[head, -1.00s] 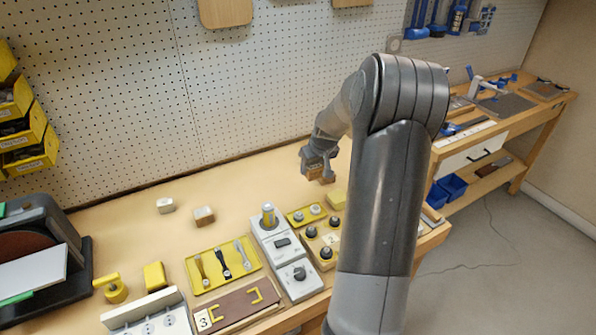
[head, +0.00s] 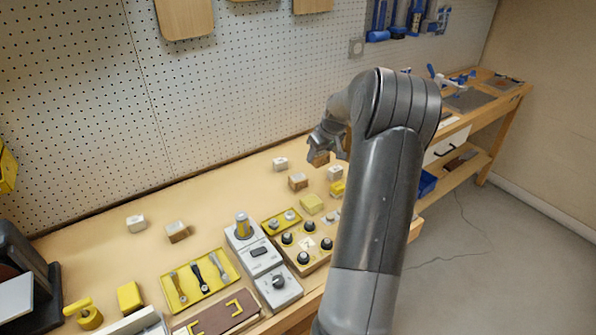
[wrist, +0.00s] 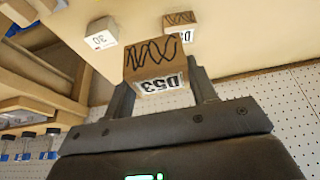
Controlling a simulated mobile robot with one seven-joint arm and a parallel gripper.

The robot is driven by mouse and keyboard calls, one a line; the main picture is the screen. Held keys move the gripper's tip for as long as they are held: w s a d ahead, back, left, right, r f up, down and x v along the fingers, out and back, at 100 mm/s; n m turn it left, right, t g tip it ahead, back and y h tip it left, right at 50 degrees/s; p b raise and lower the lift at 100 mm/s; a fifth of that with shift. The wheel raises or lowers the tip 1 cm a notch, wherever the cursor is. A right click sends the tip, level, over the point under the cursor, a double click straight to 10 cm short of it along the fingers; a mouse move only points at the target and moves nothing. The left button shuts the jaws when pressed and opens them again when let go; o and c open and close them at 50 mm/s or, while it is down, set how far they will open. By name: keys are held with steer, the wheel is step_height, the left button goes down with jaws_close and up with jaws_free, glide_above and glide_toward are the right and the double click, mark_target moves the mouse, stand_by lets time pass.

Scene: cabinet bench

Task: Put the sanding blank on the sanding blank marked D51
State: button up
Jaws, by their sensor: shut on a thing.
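My gripper (head: 327,146) is shut on a brown wooden sanding blank (wrist: 155,62), held above the back of the bench. Its top bears a black wavy line and its label reads D53. The held blank also shows in the head view (head: 318,160). Another brown blank with a wavy line (wrist: 180,18) lies beyond it in the wrist view; its label is partly hidden and I cannot read it fully. In the head view, brown blanks stand at mid-bench (head: 298,183) and farther left (head: 177,232), labels too small to read.
White blocks stand on the bench at left (head: 136,223), behind the middle blank (head: 280,163) and right of it (head: 335,173). A yellow block (head: 312,204), a grey control box (head: 262,258), knobs and a yellow tool tray (head: 198,280) fill the front. The back left bench is clear.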

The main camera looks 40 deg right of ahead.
steer(key=w+a+f, duration=0.1)
steer(key=w, duration=0.1)
steer(key=w+a+f, duration=0.1)
steer(key=w+f, duration=0.1)
steer(key=w+a+f, duration=0.1)
steer(key=w, duration=0.1)
steer(key=shift+w+a+f, duration=0.15)
steer(key=shift+a+f, duration=0.05)
steer(key=shift+a, duration=0.15)
steer(key=shift+f, duration=2.05)
steer(key=shift+f, duration=0.15)
steer(key=o, duration=1)
